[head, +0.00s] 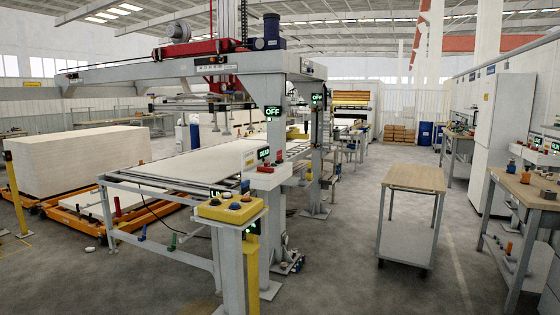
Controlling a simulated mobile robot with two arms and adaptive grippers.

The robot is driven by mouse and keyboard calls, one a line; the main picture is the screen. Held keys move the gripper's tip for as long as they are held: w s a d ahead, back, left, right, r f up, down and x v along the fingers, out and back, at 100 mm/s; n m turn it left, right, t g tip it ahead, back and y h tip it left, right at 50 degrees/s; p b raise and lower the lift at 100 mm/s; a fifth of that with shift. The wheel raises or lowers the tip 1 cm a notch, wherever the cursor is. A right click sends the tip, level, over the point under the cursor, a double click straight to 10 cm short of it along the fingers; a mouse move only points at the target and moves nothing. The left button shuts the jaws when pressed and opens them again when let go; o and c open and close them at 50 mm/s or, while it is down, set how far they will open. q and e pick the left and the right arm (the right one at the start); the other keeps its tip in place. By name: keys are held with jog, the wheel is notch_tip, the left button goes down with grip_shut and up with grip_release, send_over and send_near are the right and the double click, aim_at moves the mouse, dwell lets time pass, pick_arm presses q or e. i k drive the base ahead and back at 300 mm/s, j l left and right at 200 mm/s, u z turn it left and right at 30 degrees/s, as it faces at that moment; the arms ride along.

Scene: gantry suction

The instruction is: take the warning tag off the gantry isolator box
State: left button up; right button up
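The gantry (190,72) spans the middle of the head view, with a grey upright post (297,120) at its right end. Two small dark signs reading OFF hang near this post, a left OFF sign (272,112) and a right OFF sign (318,97). I cannot tell which box on the gantry is the isolator box. I cannot make out a warning tag for certain; a small yellow patch (249,160) shows beside another lit sign (263,153), too small to identify. Neither of my grippers is in view.
A yellow control box with buttons (229,209) stands on a post in front. A wheeled wooden-topped cart (415,178) stands right of the gantry, with open floor between. A workbench (525,188) is at the right edge. Stacked white boards (80,160) sit on orange frames at left.

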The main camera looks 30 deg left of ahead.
aim_at(279, 159)
jog(key=i+j+u, duration=0.1)
jog(key=i+u, duration=0.35)
jog(key=i, duration=1.8)
